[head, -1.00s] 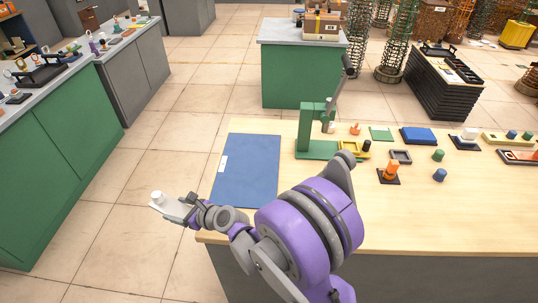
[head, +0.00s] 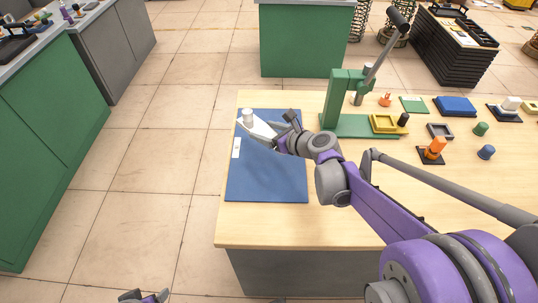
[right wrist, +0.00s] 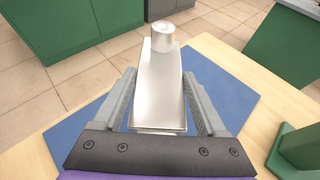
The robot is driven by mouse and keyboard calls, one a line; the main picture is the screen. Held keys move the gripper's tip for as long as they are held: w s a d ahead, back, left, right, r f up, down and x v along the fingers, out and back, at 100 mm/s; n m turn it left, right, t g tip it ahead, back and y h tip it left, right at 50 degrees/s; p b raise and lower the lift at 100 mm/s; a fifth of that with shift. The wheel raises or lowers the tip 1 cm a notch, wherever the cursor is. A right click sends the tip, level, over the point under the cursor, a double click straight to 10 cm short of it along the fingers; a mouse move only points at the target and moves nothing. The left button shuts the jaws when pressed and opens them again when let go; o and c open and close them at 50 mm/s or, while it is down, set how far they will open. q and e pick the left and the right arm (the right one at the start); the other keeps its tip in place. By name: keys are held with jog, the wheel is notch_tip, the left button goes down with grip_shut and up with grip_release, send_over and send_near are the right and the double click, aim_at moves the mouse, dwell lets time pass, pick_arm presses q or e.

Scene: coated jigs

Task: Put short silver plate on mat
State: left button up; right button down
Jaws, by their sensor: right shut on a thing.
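The short silver plate (head: 259,128), with a cylindrical knob standing at its far end, is held by my right gripper (head: 275,139). In the right wrist view the plate (right wrist: 158,92) lies between the two fingers, which are shut on it. The blue mat (head: 266,182) lies flat at the left end of the wooden table. In the head view the plate appears over the mat's upper part; the gap between them cannot be told exactly. A small part of my left gripper (head: 146,297) shows at the bottom edge, its jaws unclear.
A green lever press (head: 345,100) stands right of the mat, with a yellow tray (head: 386,122) on its base. Several coloured pieces lie farther right, including an orange peg (head: 435,147) on a dark base. A white label (head: 236,148) lies on the mat's left edge.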

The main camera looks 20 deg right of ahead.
aim_at(269, 156)
jog(key=shift+s+d+r+b, duration=0.25)
jog(key=shift+d+b, duration=0.15)
jog(key=shift+b, duration=0.05)
pick_arm(q)
jog(key=f+b, duration=0.2)
jog(key=f, duration=0.2)
jog(key=shift+s+f, duration=0.15)
jog(key=shift+s, duration=0.05)
pick_arm(e)
notch_tip(269, 156, down, 9)
jog(key=shift+f, duration=0.2)
jog(key=shift+f, duration=0.2)
grip_release()
pick_arm(q)
jog(key=shift+f, duration=0.1)
pick_arm(e)
jog(key=shift+r, duration=0.1)
